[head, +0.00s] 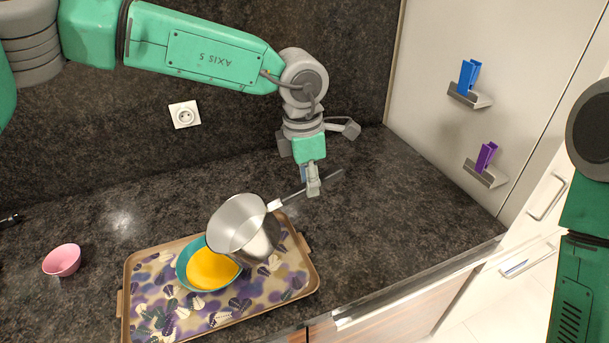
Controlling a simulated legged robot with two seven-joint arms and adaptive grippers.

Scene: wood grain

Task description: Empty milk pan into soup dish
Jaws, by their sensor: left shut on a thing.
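The milk pan (234,226) is a steel pot with a long grey handle. My left gripper (313,187) is shut on its handle, to the right of the pot. The pan is tilted, with its mouth toward the lower left, above the right edge of the soup dish. The soup dish (184,284) is a teal bowl standing on a patterned tray (280,291). It holds a yellow-orange content (211,269). The visible inside of the pan looks bare, though its lower part is hidden. On the right, part of my right arm shows, but its gripper is out of view.
A pink bowl (62,260) stands on the dark counter (400,203) left of the tray. The counter right of the tray is clear. A wall socket (184,114) is behind. Blue (469,77) and purple (486,157) clips sit on small holders on the right.

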